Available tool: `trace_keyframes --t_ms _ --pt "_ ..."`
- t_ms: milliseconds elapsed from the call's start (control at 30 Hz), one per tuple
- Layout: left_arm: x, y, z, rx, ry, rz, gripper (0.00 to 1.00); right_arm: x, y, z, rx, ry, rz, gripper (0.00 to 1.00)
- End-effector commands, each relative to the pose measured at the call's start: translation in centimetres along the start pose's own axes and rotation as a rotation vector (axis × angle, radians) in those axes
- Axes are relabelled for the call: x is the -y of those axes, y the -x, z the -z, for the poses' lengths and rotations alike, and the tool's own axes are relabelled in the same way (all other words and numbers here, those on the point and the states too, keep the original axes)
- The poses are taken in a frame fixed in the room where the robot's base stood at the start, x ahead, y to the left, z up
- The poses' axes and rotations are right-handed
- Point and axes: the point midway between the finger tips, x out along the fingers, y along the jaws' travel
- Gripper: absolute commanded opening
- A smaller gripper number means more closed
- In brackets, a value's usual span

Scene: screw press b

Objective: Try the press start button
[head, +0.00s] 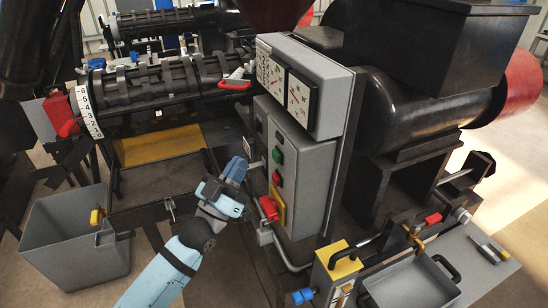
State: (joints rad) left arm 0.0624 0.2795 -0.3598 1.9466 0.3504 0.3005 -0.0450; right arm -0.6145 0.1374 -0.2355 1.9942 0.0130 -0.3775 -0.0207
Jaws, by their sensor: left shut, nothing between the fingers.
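The press's grey control box (305,165) stands in the middle of the head view. A green button (278,156) is on its left-facing panel, with a red button (277,178) just below it. Lower down is a yellow plate (279,206) with a red mushroom-shaped button (268,208) in front of it. My left gripper (257,164) is shut and empty. Its tip points at the panel, just left of the green and red buttons. I cannot tell whether it touches the panel. My right gripper is not in view.
A black ribbed barrel (150,90) lies behind on the left, and a grey bin (75,240) stands at lower left. A yellow-topped box (338,262) and a grey tray (410,287) are at lower right.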

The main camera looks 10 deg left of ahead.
Motion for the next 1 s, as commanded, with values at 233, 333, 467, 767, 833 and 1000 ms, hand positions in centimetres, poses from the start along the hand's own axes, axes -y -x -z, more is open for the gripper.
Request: trace_keyframes --t_ms 233,333,467,767,833,1000 --pt "-1.6 -2.2 -1.5 -0.001 0.001 0.000 0.00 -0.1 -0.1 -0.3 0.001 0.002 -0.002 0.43" --pt "-1.9 -2.6 -1.9 0.000 0.002 0.000 0.00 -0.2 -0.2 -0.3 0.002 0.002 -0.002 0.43" --pt "-2.2 -3.0 -2.1 0.000 0.001 -0.001 0.00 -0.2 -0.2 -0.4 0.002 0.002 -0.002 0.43" --pt "-2.2 -3.0 -2.1 0.000 0.000 -0.001 0.00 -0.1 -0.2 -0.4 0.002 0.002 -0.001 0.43" --pt "-2.2 -3.0 -2.1 0.000 0.000 -0.001 0.00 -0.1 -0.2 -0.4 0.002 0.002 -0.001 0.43" --pt "-2.2 -3.0 -2.1 0.000 0.001 0.000 0.00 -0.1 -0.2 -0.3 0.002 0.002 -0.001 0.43"
